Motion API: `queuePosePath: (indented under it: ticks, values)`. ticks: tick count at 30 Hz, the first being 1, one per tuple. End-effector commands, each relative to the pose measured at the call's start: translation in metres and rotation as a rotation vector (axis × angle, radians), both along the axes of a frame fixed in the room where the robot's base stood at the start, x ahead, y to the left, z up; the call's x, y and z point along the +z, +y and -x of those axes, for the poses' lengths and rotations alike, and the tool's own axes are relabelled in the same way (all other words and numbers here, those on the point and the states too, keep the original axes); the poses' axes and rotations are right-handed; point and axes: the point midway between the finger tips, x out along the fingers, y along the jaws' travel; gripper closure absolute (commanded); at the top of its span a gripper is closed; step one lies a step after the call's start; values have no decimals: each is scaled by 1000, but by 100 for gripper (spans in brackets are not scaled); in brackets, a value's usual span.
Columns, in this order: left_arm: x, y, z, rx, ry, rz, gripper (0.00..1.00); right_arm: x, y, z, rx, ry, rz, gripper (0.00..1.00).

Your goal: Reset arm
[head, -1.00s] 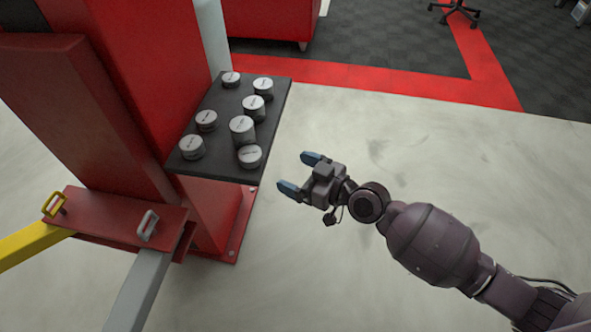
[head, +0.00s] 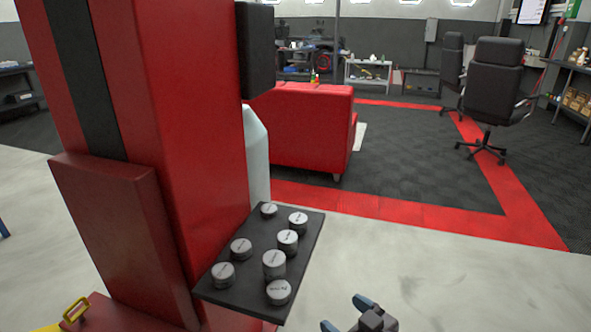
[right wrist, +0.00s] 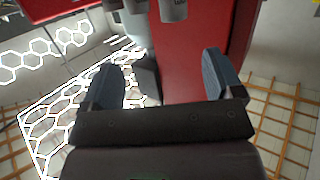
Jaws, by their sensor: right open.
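My right gripper (head: 346,314) is at the bottom edge of the head view, to the right of the black tray. Its blue fingertips are apart with nothing between them. The right wrist view also shows the open fingers (right wrist: 163,76), with the red post beyond them. The red lift post (head: 190,130) stands at the left of the head view. A yellow handle (head: 75,310) shows at its foot, at the bottom left; the lift arms themselves are mostly out of the picture. My left gripper is not in view.
A black tray (head: 238,298) beside the post carries several grey cylinders (head: 274,264), close to my right gripper. Office chairs (head: 495,85) are at the right. The pale floor (head: 450,285) on the right is clear.

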Motion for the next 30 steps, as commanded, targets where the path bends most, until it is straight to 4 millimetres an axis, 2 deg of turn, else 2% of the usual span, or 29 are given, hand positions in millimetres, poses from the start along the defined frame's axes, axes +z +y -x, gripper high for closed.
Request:
queuePosePath:
  ticks: [1,3,11,19,24,27,30]
  values:
    - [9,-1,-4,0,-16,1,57,7,-9,8,-40,-1,6,14]
    - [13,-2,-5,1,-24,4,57,5,-24,20,-97,10,18,14]
    - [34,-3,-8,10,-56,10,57,-8,-84,81,-318,76,87,14]
    - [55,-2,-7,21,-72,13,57,-28,-142,166,-507,184,175,14]
    - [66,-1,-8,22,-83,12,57,-43,-163,223,-589,283,186,14]
    - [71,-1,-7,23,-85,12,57,-50,-168,248,-612,330,190,14]
    - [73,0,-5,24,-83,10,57,-55,-170,264,-621,359,193,14]
